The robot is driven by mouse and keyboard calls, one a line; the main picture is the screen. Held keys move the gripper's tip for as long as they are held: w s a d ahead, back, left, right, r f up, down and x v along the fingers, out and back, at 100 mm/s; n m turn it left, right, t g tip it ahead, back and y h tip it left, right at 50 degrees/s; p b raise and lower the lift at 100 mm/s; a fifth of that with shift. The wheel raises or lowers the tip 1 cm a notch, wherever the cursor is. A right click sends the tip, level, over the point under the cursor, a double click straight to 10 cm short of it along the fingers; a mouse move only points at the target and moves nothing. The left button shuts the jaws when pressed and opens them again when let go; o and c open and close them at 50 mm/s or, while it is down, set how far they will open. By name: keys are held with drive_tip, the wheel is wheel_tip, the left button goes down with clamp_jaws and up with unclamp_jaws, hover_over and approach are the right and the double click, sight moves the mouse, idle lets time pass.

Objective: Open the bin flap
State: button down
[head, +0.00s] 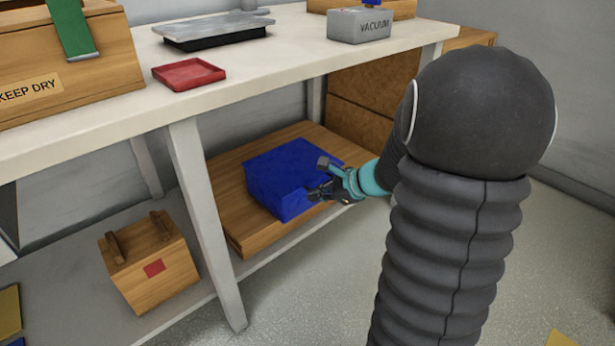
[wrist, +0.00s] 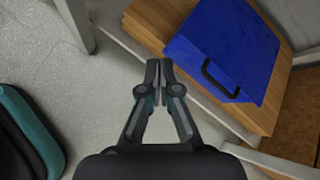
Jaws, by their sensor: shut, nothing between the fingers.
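The blue bin (head: 280,172) sits on a wooden board on the lower shelf under the bench. In the wrist view, its blue face (wrist: 225,45) carries a black bar handle (wrist: 219,82); the face looks flat, with no gap seen. My gripper (head: 335,183) is in front of the bin's right side in the head view and covers part of it. In the wrist view, my gripper (wrist: 158,68) is shut and empty, with its fingertips left of the handle and apart from it.
The wooden board (head: 250,237) extends around the bin. A bench leg (head: 205,220) stands left of it, with a wooden box (head: 150,265) beyond. The benchtop (head: 120,110) overhangs the shelf and holds a red tray (head: 188,74). The floor (head: 330,285) in front looks clear.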

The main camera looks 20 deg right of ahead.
drive_tip(key=w+d+f+m+t+h+b, duration=0.2)
drive_tip(key=w+d+f+m+t, duration=0.15)
drive_tip(key=d+f+m, duration=0.75)
drive_tip(key=w+a+f+n+b, duration=0.15)
drive_tip(key=w+f, duration=0.25)
drive_tip(key=w, duration=0.4)
drive_tip(key=shift+w+r+n+g+p, duration=0.2)
drive_tip(key=shift+w+r+p, duration=0.1)
drive_tip(key=shift+r, duration=0.65)
drive_tip(key=shift+w+r+n+g+p, duration=0.15)
drive_tip(key=shift+w+r+p, duration=0.1)
drive_tip(key=shift+r, duration=0.65)
